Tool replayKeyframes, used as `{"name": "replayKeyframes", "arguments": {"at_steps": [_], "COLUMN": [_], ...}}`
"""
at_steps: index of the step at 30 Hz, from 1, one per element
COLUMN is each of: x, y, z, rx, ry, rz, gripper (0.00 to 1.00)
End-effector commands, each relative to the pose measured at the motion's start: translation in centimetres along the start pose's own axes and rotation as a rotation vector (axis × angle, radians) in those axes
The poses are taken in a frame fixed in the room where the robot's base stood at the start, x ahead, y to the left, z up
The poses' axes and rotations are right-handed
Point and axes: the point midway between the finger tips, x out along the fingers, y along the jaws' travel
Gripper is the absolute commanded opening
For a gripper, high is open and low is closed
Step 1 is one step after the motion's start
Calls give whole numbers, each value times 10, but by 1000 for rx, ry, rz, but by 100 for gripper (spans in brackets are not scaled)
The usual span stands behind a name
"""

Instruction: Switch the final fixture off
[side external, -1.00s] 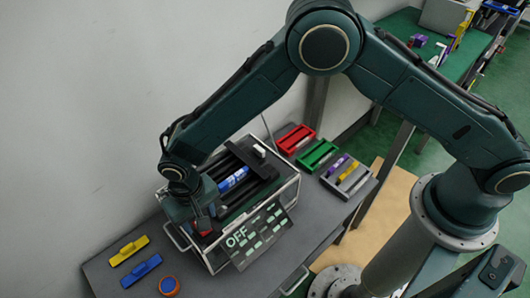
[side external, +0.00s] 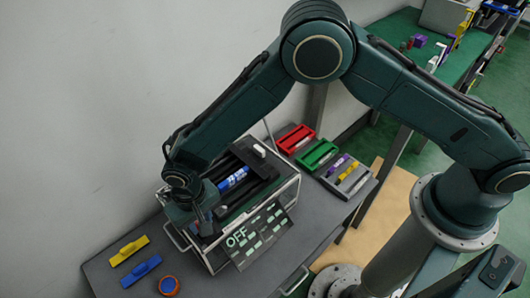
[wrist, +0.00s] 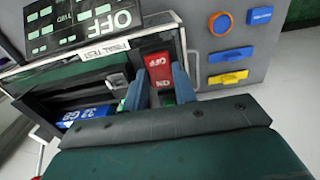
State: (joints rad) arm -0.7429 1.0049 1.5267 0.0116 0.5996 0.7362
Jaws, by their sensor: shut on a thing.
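The final fixture is a dark, silver-framed box (side external: 289,190) on the grey bench, with a "FINAL TEST" label (wrist: 103,47) in the wrist view. Its red switch (wrist: 158,68) carries the words OFF and ON. My gripper (wrist: 160,88) is shut on the red switch, one finger on each side of it. In the side view my gripper (side external: 205,226) is low at the fixture's left end and hides most of the switch. A dark panel (side external: 258,235) on the fixture's front reads OFF, and it also shows in the wrist view (wrist: 85,28).
A blue labelled part (side external: 233,179) lies inside the fixture. Yellow (side external: 128,250) and blue (side external: 141,270) handled pieces and an orange-rimmed round piece (side external: 169,286) are at the bench's left. Red (side external: 295,138), green (side external: 316,154) and grey (side external: 347,178) trays stand behind right.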

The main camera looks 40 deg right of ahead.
Motion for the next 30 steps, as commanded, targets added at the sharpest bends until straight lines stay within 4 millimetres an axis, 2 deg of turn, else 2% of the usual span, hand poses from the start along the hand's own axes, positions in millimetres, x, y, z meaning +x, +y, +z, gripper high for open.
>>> {"name": "replayKeyframes", "arguments": {"at_steps": [15, 27, 28, 30], "x": [1, 1, 1, 1], "y": [0, 0, 0, 0], "z": [8, 8, 8, 8], "rx": [1, 1, 1, 0], "ry": [219, 247, 247, 247], "rz": [0, 0, 0, 0], "gripper": [4, 4, 29, 43]}}
